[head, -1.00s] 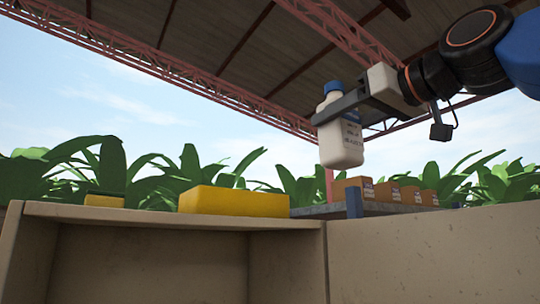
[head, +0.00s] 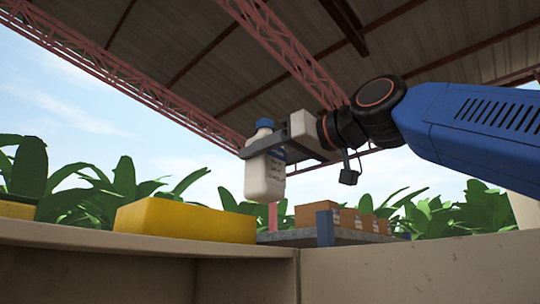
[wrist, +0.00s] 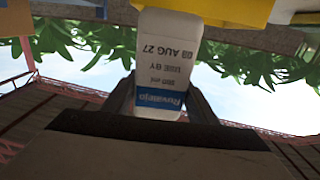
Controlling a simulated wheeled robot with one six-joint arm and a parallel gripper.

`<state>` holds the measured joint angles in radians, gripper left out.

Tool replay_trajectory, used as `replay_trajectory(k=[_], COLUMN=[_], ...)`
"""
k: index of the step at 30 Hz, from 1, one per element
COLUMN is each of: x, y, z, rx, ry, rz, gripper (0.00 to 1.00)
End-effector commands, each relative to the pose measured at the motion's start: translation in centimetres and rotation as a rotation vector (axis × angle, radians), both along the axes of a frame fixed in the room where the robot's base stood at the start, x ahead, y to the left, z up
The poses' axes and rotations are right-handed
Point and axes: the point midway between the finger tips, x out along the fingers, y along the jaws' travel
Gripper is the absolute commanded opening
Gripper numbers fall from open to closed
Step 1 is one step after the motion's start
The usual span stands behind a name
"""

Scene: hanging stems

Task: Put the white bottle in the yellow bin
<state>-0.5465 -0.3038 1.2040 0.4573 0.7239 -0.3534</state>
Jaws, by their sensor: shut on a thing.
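The white bottle (head: 265,177) has a blue cap and a printed label. My gripper (head: 262,146) is shut on its upper part and holds it upright in the air. In the wrist view the bottle (wrist: 166,60) sits between my two fingers, upside down in that picture. The yellow bin (head: 185,220) stands on the beige ledge, to the left of and lower than the bottle in the head view. Its inside is hidden from this low angle. In the wrist view a yellow surface (wrist: 225,12) shows beside the bottle's base.
The beige ledge (head: 110,243) runs along the front. Another yellow object (head: 17,208) is at the far left, cut by the frame. Several brown boxes (head: 318,215) stand on a grey shelf (head: 350,237) at the right. Green plants (head: 125,185) are behind.

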Motion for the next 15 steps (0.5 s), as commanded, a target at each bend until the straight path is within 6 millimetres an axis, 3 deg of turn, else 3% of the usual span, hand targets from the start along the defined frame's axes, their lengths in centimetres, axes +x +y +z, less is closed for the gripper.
replay_trajectory(k=[15], x=[2.3], y=[2.7], z=[0.0], rx=[0.0], ry=[-0.001], rz=[0.0], gripper=[0.06])
